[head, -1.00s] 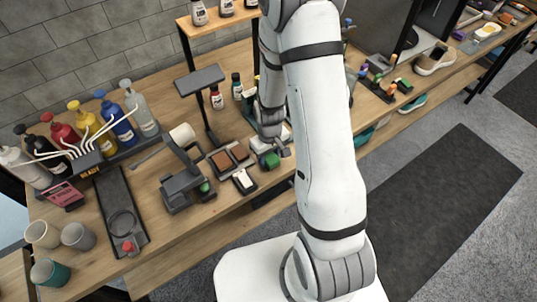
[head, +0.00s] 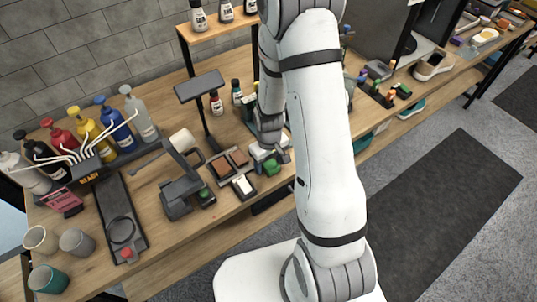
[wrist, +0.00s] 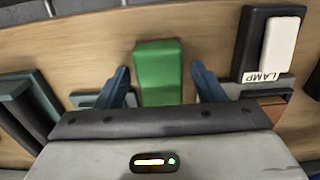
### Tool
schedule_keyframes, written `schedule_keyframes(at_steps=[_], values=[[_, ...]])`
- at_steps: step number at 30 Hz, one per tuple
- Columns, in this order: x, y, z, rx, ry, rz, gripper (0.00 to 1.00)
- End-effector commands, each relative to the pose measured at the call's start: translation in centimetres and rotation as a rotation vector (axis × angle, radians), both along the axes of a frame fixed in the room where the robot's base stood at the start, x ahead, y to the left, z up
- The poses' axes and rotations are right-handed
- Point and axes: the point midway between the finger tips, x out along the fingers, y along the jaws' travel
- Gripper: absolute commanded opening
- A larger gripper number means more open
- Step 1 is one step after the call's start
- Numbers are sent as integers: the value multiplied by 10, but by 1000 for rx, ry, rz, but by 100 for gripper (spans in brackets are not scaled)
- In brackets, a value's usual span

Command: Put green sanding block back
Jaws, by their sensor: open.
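The green sanding block (wrist: 158,72) lies on the wooden bench top in the wrist view. It sits between the two fingers of my gripper (wrist: 161,85), with a visible gap on each side. My gripper is open, and the near end of the block is cut off by the gripper body. In the head view the green block (head: 271,168) shows just left of and below my gripper (head: 281,157), near the front edge of the bench. My wrist and arm hide part of the bench there.
A black lamp switch (head: 244,186) with a white rocker lies left of the block; it is marked LAMP in the wrist view (wrist: 281,45). A holder with brown pads (head: 221,166) is beside it. A dark grey clamp-like device (head: 180,190) stands further left. Paint bottles stand behind.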

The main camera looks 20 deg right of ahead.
Motion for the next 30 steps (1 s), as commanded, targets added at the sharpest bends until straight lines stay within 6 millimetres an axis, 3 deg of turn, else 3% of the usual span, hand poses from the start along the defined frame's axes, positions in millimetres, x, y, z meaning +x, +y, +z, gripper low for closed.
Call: schedule_keyframes(at_steps=[5, 18, 30], values=[[1, 0, 18, 0, -4, 1, 62], [1, 1, 95, 0, -5, 1, 62], [-7, 1, 142, 0, -27, -19, 62]])
